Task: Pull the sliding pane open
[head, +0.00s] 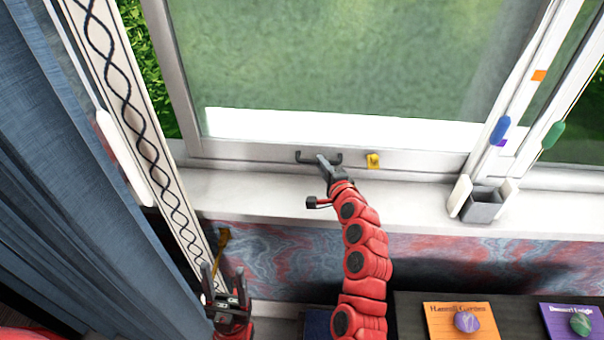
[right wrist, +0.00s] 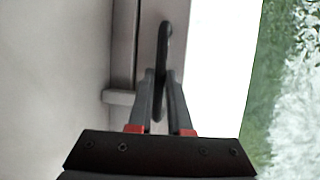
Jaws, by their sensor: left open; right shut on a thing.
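The sliding pane (head: 330,60) is a large glass panel in a white frame, seen in the head view. A dark bar handle (head: 304,156) sits on its lower rail. My right gripper (head: 323,160) is at this handle. In the right wrist view its fingers (right wrist: 160,85) are closed around the dark handle (right wrist: 164,50). A strip of green foliage (head: 150,60) shows between the pane's left edge and the patterned left jamb. My left gripper (head: 225,285) is open and empty, low at the left near the curtain.
A yellow latch (head: 373,161) is right of the handle. A grey holder (head: 483,206) stands on the sill (head: 260,197). A blue curtain (head: 60,190) hangs at left. An orange book (head: 445,322) and a purple book (head: 570,322) lie on a dark surface at lower right.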

